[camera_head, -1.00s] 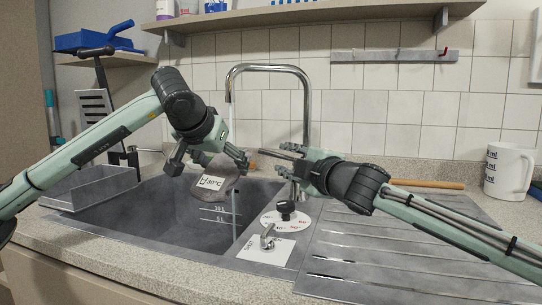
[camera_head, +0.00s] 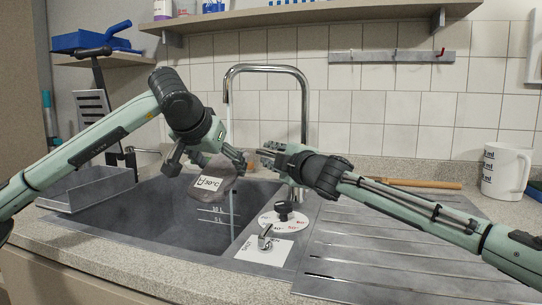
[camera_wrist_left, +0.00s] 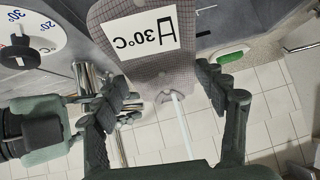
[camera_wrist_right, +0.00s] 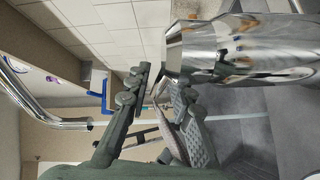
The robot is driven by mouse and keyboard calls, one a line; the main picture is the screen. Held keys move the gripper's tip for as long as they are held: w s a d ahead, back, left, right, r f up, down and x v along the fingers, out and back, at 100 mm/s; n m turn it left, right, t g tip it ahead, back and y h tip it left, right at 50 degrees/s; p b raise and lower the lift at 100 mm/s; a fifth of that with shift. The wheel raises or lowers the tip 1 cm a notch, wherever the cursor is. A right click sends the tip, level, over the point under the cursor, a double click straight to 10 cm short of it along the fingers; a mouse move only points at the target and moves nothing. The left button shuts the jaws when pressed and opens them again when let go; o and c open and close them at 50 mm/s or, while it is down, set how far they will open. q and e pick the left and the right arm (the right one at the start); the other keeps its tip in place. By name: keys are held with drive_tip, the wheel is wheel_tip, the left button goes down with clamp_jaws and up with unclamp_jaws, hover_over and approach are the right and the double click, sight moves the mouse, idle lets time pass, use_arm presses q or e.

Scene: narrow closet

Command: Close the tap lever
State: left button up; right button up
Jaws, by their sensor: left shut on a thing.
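The chrome gooseneck tap (camera_head: 305,105) stands behind the sink, with water running from its spout. Its shiny body fills the upper right of the right wrist view (camera_wrist_right: 240,50). I cannot clearly make out the lever; in the head view my right gripper covers that area. My right gripper (camera_head: 263,158) is beside the tap body, fingers apart, one on each side of a narrow gap in its wrist view (camera_wrist_right: 160,85).
The dark sink basin (camera_head: 160,215) lies below my left gripper. A temperature dial (camera_head: 284,214) and a small chrome fitting (camera_head: 265,238) sit right of it. A ribbed drainboard (camera_head: 390,245), a wooden rod (camera_head: 425,184) and a white mug (camera_head: 505,172) are at the right.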

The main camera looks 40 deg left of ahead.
clamp_jaws()
drive_tip(key=shift+s+a+f+n+h, duration=0.2)
drive_tip(key=shift+f+n+h, duration=0.1)
drive_tip(key=shift+n, duration=0.1)
drive_tip(key=shift+w+f+g, duration=0.1)
drive_tip(key=shift+f+g, duration=0.1)
drive_tip(key=shift+g, duration=0.1)
drive_tip(key=shift+h, duration=0.3)
drive_tip(key=shift+o, duration=1.8)
unclamp_jaws()
drive_tip(key=shift+d, duration=0.1)
